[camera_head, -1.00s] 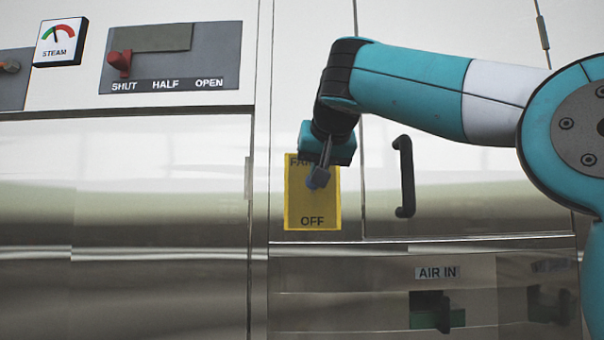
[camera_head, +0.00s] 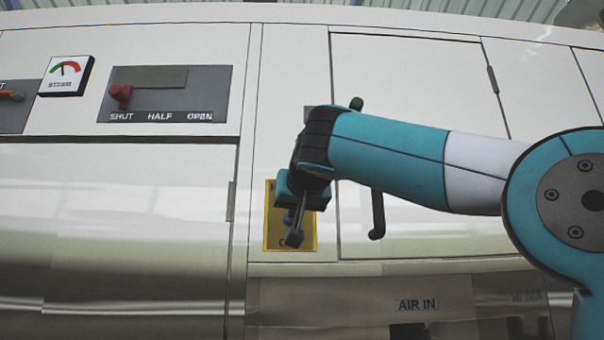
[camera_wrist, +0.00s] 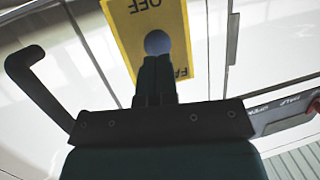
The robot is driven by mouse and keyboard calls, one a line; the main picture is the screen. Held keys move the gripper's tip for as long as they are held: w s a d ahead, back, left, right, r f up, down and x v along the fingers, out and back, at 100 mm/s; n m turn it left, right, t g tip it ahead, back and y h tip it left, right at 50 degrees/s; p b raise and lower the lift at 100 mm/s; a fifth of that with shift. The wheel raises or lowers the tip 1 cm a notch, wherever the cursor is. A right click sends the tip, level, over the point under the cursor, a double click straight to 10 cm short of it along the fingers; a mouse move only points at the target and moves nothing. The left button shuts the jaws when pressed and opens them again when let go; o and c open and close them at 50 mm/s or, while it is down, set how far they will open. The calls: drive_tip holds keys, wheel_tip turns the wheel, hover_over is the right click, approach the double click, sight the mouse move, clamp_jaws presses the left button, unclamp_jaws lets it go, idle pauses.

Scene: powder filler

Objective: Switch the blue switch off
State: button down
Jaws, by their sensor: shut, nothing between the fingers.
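The blue switch (camera_head: 289,217) sits on a yellow plate (camera_head: 271,232) on the pale cabinet front, partly hidden by my fingers in the head view. In the wrist view its round blue end (camera_wrist: 158,42) shows just beyond my fingertips. The plate (camera_wrist: 128,38) appears upside down there, with OFF readable. My gripper (camera_head: 295,238) is shut and empty. Its tips are in front of the lower part of the plate, near the OFF label, below the switch in the head view. I cannot tell whether they touch the switch, nor its exact position.
A dark door handle (camera_head: 377,215) is right of the plate, below my arm; it also shows at left in the wrist view (camera_wrist: 38,85). A red lever (camera_head: 121,94) on a SHUT/HALF/OPEN panel and a STEAM gauge (camera_head: 67,75) are upper left. An AIR IN label (camera_head: 417,305) is lower right.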

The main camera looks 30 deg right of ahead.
drive_tip(key=v, duration=1.2)
drive_tip(key=shift+d+r, duration=0.15)
drive_tip(key=shift+r, duration=0.1)
drive_tip(key=shift+f, duration=0.1)
drive_tip(key=a+f+n+g+y, duration=0.3)
drive_tip(key=a+f+n, duration=0.2)
drive_tip(key=f, duration=0.8)
drive_tip(key=a+f+n+g+y, duration=0.3)
drive_tip(key=a+f+n, duration=0.15)
drive_tip(key=f, duration=0.95)
drive_tip(key=s+a+f+n+g+y+b, duration=0.1)
drive_tip(key=s+f+g, duration=0.7)
drive_tip(key=s+f, duration=1)
drive_tip(key=a+n+y, duration=0.1)
drive_tip(key=a, duration=0.1)
drive_tip(key=shift+s+a+f+y, duration=0.3)
drive_tip(key=shift+f, duration=0.1)
